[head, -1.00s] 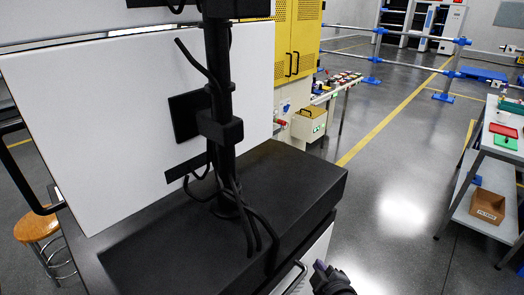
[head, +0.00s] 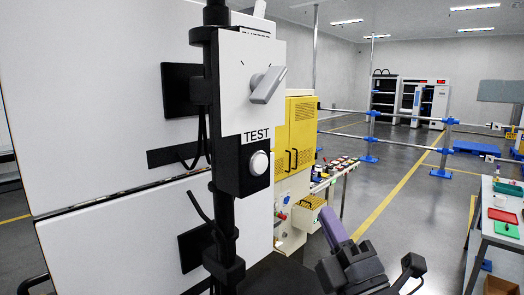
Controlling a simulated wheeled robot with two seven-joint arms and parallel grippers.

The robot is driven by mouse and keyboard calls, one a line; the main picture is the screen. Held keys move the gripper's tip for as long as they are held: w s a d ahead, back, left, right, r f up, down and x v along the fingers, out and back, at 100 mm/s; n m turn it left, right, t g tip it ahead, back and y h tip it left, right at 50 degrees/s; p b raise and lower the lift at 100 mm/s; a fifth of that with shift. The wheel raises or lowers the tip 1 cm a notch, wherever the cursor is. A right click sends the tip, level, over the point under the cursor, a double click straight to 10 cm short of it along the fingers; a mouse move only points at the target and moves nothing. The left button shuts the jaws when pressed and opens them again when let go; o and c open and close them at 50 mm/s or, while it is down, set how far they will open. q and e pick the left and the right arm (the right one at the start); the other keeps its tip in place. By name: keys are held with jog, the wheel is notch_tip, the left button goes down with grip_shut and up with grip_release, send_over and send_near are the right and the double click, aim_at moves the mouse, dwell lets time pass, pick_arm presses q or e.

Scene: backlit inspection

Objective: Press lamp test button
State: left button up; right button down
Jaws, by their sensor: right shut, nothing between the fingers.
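The lamp test button (head: 259,163) is a round white button on a black housing, below the label "TEST", in the middle of the head view. It sits at the lower part of a pale control panel (head: 236,75) fixed to a black post. My right gripper (head: 333,228) is at the lower right of the button, apart from it, with its purple-grey fingers shut and pointing up and left. Nothing shows between the fingers. My left gripper is not in view.
A grey rotary knob (head: 267,85) sits above the button on the panel. The black post (head: 226,240) with cables stands in front of large white boards (head: 90,90). A yellow cabinet (head: 297,130) is behind.

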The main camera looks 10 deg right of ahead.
aim_at(260, 164)
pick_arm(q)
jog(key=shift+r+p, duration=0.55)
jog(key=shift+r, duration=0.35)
pick_arm(e)
jog(key=s+r+n+t+y, duration=0.1)
jog(key=s+r+n+y, duration=0.1)
jog(key=r, duration=0.4)
jog(key=shift+s+a, duration=0.45)
jog(key=shift+s, duration=0.2)
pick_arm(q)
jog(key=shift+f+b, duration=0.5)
pick_arm(e)
jog(key=w+a, duration=0.5)
jog(key=w, duration=0.2)
jog(key=shift+a, duration=0.25)
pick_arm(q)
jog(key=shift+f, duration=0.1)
pick_arm(e)
jog(key=shift+w+a, duration=0.25)
jog(key=shift+w, duration=0.05)
